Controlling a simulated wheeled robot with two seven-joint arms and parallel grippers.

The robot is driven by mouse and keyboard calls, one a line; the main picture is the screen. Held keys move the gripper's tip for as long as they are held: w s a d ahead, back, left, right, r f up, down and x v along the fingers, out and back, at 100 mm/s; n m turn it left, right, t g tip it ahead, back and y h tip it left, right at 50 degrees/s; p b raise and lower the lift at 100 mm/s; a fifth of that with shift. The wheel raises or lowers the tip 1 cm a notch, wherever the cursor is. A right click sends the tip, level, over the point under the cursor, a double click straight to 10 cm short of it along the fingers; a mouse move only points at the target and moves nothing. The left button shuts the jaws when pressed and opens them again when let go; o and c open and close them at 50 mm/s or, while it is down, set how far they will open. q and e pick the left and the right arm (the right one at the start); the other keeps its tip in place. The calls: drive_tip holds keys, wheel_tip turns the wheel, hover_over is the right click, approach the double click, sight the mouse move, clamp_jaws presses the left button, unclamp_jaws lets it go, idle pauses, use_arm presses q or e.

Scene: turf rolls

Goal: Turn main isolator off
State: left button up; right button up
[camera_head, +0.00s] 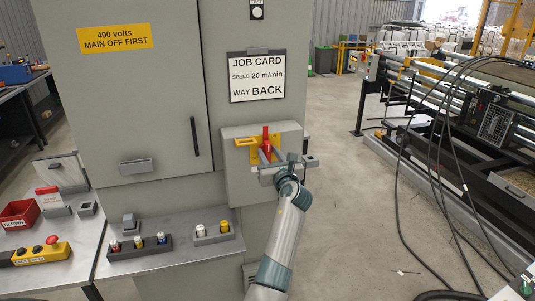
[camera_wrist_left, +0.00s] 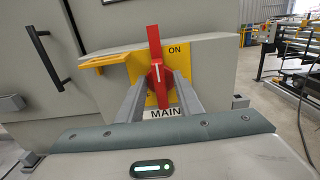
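The main isolator is a red handle (camera_head: 266,145) on a yellow plate (camera_head: 254,156), on the front of a grey box fixed to the cabinet. In the left wrist view the red handle (camera_wrist_left: 154,45) stands nearly upright, leaning slightly, with "ON" at its upper right and "MAIN" on a label below. My left gripper (camera_head: 268,160) is in front of the handle. In the left wrist view its fingers (camera_wrist_left: 160,82) are apart on either side of the handle's lower part, with yellow showing between. Contact cannot be told. My right gripper is not in view.
A yellow hasp (camera_wrist_left: 104,62) sticks out left of the handle. The grey cabinet (camera_head: 130,100) carries a "400 volts MAIN OFF FIRST" sign (camera_head: 115,38) and a job card (camera_head: 257,76). A bench (camera_head: 180,252) with fuse-like parts stands below left. Cables and a roller machine (camera_head: 470,120) stand right.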

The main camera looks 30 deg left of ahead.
use_arm(q)
drive_tip(key=shift+s+d, duration=0.1)
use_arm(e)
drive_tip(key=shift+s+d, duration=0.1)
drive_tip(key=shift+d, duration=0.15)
use_arm(q)
clamp_jaws()
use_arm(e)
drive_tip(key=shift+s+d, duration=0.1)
